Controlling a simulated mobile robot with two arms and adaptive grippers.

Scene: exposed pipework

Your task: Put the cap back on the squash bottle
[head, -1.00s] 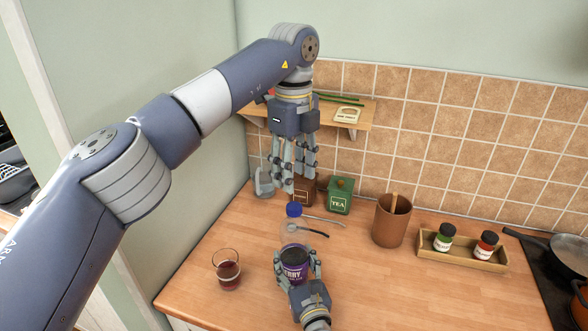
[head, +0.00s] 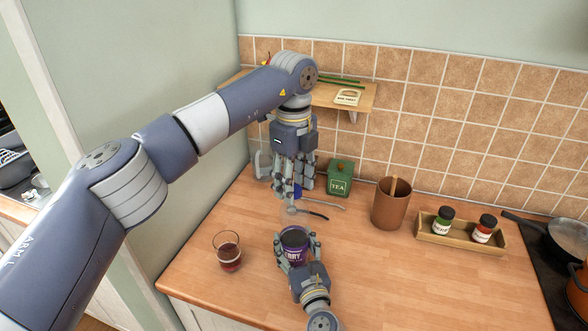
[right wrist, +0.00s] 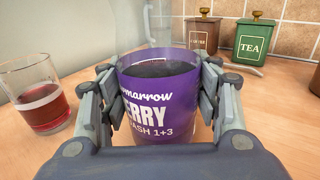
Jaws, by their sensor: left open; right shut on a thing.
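The squash bottle (head: 294,246) stands upright on the worktop, with a purple label and a clear upper part. Its label also shows in the right wrist view (right wrist: 160,105). My right gripper (head: 296,245) is shut around its body. The blue cap (head: 297,190) shows at the top of the bottle, partly hidden by my left gripper's fingers; I cannot tell how firmly it sits. My left gripper (head: 288,200) points down, open, with its fingertips around or just beside the cap. The right wrist view cuts off the bottle's top.
A glass of dark red drink (head: 228,252) stands left of the bottle. Spoon-like utensils (head: 313,215) lie behind it. A green tea tin (head: 340,177), a brown pot (head: 391,203) and a wooden tray with two jars (head: 462,232) stand farther back. The front right worktop is clear.

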